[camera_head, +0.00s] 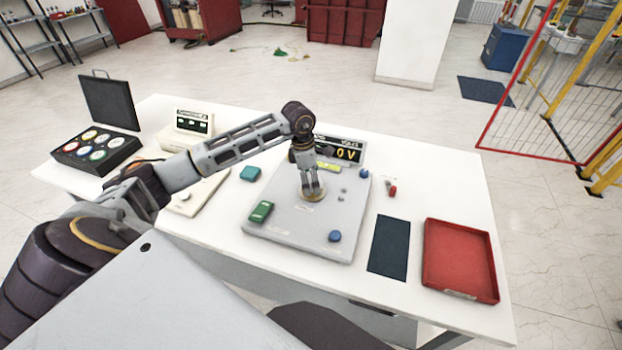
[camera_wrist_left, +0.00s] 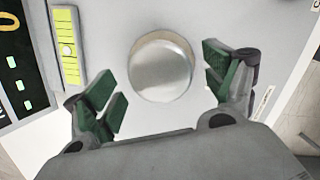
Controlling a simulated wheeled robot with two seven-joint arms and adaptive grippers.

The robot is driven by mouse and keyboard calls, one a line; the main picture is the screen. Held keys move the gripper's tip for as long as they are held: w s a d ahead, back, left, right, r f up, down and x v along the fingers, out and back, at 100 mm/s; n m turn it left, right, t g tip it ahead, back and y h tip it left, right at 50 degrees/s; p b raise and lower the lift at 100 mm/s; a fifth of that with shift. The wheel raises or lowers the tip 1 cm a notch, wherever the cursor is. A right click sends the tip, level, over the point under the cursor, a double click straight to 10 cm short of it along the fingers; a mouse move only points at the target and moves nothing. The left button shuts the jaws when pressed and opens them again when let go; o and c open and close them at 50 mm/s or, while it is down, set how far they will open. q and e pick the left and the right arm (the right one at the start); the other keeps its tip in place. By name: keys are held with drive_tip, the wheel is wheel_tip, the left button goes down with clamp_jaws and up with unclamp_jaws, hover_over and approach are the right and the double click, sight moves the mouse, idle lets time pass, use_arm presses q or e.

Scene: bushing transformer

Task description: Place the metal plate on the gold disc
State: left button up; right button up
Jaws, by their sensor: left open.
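The round, shiny metal plate (camera_wrist_left: 160,70) lies flat between the fingers of my left gripper (camera_wrist_left: 165,88) in the left wrist view. A thin tan-gold rim shows along its far edge. It looks like the gold disc (camera_wrist_left: 163,34) under the plate, mostly hidden by it. My left gripper is open, with a gap between the plate and the green finger pads on both sides. In the head view my left gripper (camera_head: 312,191) points down over the middle of the grey panel (camera_head: 285,240), with a bit of gold edge around its fingertips. My right gripper is not in view.
A display (camera_head: 347,152) reading 0 V stands behind the panel. A green block (camera_head: 261,211) and a blue knob (camera_head: 335,236) sit on the panel. A dark mat (camera_head: 389,247) and a red tray (camera_head: 459,292) lie to the right. An open black case (camera_head: 97,150) stands at left.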

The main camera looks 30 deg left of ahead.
use_arm(q)
drive_tip(key=shift+r, duration=0.15)
drive_tip(key=shift+r, duration=0.2)
wheel_tip(320, 180, up, 12)
drive_tip(key=s+a+b, duration=0.1)
drive_tip(key=b, duration=0.1)
drive_tip(key=shift+a+f, duration=0.25)
idle(0.5)
drive_tip(key=shift+s+a, duration=0.1)
